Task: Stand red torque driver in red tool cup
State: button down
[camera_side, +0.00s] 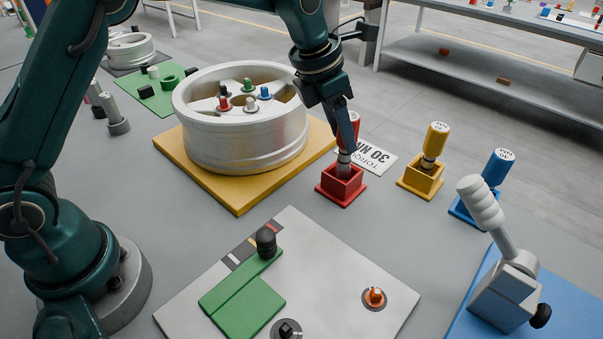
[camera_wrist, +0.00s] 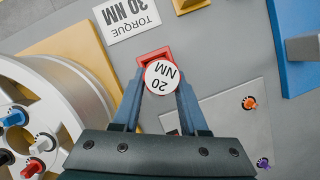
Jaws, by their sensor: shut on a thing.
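The red torque driver (camera_side: 354,117) is upright, with a red handle, a grey shaft and a white cap. My gripper (camera_side: 346,136) is shut on its handle from above, and a finger hides part of it. The red tool cup (camera_side: 341,188) is a square box on a red base, directly below. The driver's lower end is at the cup's opening and looks inside its walls; its depth is hidden. In the wrist view, the driver's cap (camera_wrist: 161,77) reads 20 NM between the fingers of my gripper (camera_wrist: 160,88), over the red cup (camera_wrist: 154,54).
A yellow cup (camera_side: 421,183) and a blue cup (camera_side: 466,212) hold their own drivers to the right. A large wheel (camera_side: 245,135) on a yellow board stands close on the left. A white torque card (camera_side: 374,157) lies behind the red cup. A grey panel (camera_side: 330,270) lies in front.

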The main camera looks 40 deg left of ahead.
jog(key=shift+f, duration=1.3)
jog(key=shift+c, duration=1.8)
grip_release()
jog(key=v, duration=0.4)
jog(key=shift+s+a+r, duration=0.1)
jog(key=shift+r, duration=0.25)
jog(key=s+a+r+m+t, duration=0.3)
jog(key=s+a+r+m, duration=0.2)
jog(key=s+r+m, duration=0.45)
jog(key=s+a+f+m+y, duration=0.1)
jog(key=s+f+m, duration=0.2)
jog(key=s+m, duration=0.3)
jog(key=s+a+f+m+g, duration=0.1)
jog(key=s+f+m, duration=0.2)
jog(key=s+m, duration=0.4)
jog(key=m, duration=0.8)
jog(key=shift+a+f+y, duration=0.25)
jog(key=shift+a+y, duration=0.1)
jog(key=shift+y, duration=0.05)
